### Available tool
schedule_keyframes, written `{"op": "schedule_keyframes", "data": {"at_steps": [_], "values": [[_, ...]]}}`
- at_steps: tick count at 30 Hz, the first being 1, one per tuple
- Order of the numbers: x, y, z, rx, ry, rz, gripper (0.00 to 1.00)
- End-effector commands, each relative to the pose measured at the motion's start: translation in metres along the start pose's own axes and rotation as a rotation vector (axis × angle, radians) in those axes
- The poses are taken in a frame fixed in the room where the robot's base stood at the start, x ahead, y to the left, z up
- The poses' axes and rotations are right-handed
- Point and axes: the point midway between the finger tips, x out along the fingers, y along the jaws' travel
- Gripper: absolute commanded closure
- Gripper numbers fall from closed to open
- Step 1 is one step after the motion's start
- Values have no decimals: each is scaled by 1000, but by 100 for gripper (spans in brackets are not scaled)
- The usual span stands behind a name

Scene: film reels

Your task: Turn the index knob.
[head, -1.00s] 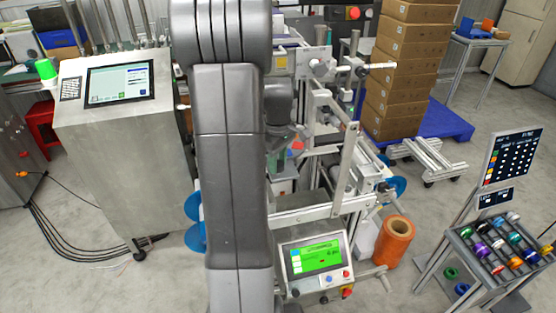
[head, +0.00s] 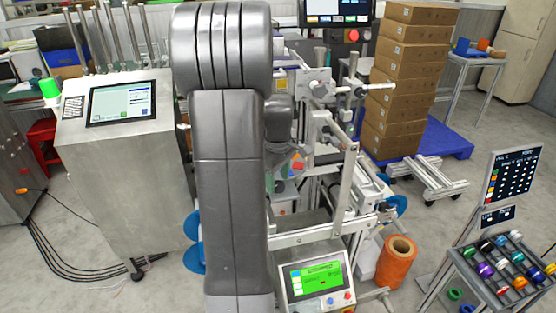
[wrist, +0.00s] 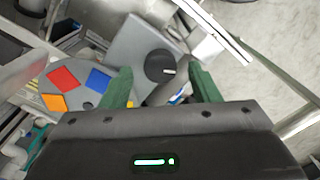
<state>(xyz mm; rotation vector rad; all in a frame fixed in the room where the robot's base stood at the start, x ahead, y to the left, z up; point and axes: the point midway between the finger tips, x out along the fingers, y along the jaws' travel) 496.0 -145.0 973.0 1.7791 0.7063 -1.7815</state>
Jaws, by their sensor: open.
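The index knob (wrist: 160,66) is a round black dial with a white pointer mark, on a grey box in the wrist view. Its pointer is toward the right. My gripper (wrist: 161,72) is open, with one green finger on each side of the knob in the picture. I cannot tell whether either finger touches it or how far it is from the knob. In the head view my own arm covers much of the middle, and the knob cannot be made out there.
Beside the knob lies a grey panel with red (wrist: 63,78), blue (wrist: 98,79) and orange (wrist: 53,102) squares. A metal rail (wrist: 215,32) runs past on the upper right. In the head view, the machine's frame (head: 348,185) and green screen (head: 315,276) stand right of my arm.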

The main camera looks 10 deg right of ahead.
Motion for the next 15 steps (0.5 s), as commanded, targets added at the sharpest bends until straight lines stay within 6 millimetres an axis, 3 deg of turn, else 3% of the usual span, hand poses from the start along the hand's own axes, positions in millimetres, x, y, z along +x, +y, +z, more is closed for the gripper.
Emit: {"op": "schedule_keyframes", "data": {"at_steps": [9,15], "values": [[-71,1,-1,0,5,6,44],[-108,0,0,0,3,3,44]]}}
